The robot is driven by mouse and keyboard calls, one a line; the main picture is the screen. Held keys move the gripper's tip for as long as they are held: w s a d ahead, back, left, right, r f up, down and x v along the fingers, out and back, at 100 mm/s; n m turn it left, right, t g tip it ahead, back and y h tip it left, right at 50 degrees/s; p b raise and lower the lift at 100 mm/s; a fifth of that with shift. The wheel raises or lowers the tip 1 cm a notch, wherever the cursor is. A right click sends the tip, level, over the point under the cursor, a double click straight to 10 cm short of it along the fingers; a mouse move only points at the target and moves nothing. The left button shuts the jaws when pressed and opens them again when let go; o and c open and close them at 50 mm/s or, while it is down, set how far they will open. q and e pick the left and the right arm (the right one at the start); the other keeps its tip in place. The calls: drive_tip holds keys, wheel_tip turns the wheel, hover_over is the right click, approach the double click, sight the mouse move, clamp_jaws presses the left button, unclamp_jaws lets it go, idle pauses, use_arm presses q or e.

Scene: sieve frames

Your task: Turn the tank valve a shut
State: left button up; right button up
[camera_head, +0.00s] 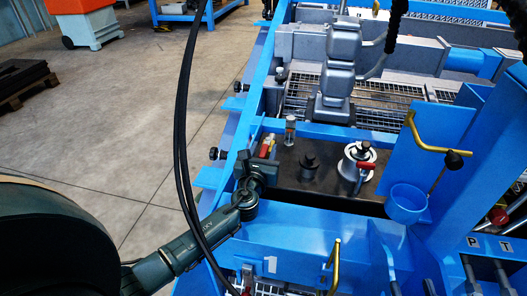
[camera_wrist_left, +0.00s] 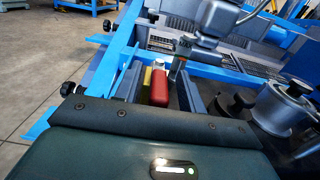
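My left gripper (camera_head: 264,158) reaches in from the left over the blue frame's edge. In the left wrist view its two dark fingers (camera_wrist_left: 161,92) stand apart, with a red block (camera_wrist_left: 159,88) and a yellow piece (camera_wrist_left: 147,76) showing between or beyond them; I cannot tell if they touch. The red and yellow pieces (camera_head: 267,145) show just beyond the gripper in the head view. A silver round fitting with a red handle (camera_head: 365,166) stands on the dark tank top to the right. I see no label telling which is tank valve a. My right gripper is not in view.
A black cap (camera_head: 309,162) stands on the dark top (camera_head: 330,193), between the gripper and the silver fitting. Blue walls, a blue cup (camera_head: 407,204) and a brass handle (camera_head: 425,133) lie to the right. Black cables (camera_head: 183,125) hang across the left. Open floor lies at left.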

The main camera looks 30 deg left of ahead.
use_arm(q)
clamp_jaws()
